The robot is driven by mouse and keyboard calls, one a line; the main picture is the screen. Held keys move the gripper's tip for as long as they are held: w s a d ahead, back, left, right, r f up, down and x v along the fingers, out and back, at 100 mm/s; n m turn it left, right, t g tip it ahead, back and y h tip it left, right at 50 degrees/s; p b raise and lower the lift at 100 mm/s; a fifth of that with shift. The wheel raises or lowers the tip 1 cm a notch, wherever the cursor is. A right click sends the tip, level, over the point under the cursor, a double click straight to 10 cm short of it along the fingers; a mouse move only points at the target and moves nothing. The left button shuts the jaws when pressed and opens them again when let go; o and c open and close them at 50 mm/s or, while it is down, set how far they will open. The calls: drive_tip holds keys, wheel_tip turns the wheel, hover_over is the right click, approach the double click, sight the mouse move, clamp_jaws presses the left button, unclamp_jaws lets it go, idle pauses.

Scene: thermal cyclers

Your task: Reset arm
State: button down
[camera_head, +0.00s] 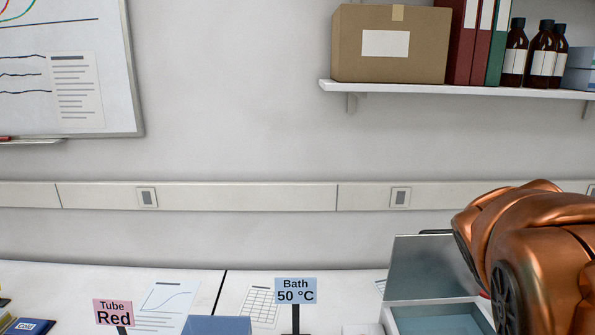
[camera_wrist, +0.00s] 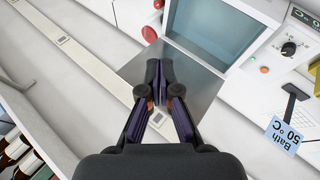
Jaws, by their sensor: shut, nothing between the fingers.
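My gripper (camera_wrist: 160,98) shows in the wrist view, with its dark fingers together and nothing between them. It is in front of the open lid (camera_wrist: 192,88) of a water bath (camera_wrist: 215,22); I cannot tell how far apart they are. In the head view my copper-coloured arm (camera_head: 535,255) fills the lower right and hides part of the bath; the gripper itself does not show there. The bath's raised lid (camera_head: 432,262) and its blue interior (camera_head: 435,320) show left of the arm.
A "Bath 50 °C" sign (camera_head: 296,291) and a "Tube Red" sign (camera_head: 113,313) stand on the white bench (camera_head: 60,275). A wall shelf (camera_head: 460,90) holds a cardboard box (camera_head: 390,45), binders and brown bottles. A whiteboard (camera_head: 60,65) hangs at the left.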

drive_tip(key=s+a+f+g+y, duration=0.2)
drive_tip(key=s+a+f, duration=0.2)
drive_tip(key=s+a, duration=0.2)
drive_tip(key=s+a+f+m+g+y, duration=0.1)
drive_tip(key=s+a+f+g+y, duration=0.1)
drive_tip(key=s+a+f, duration=0.2)
drive_tip(key=s+a+f+m+g+y, duration=0.1)
drive_tip(key=s+a+f, duration=0.4)
drive_tip(key=s+a, duration=0.5)
drive_tip(key=shift+s+a+g+y, duration=0.2)
drive_tip(key=shift+a+g+y, duration=0.3)
drive_tip(key=shift+a+y, duration=0.55)
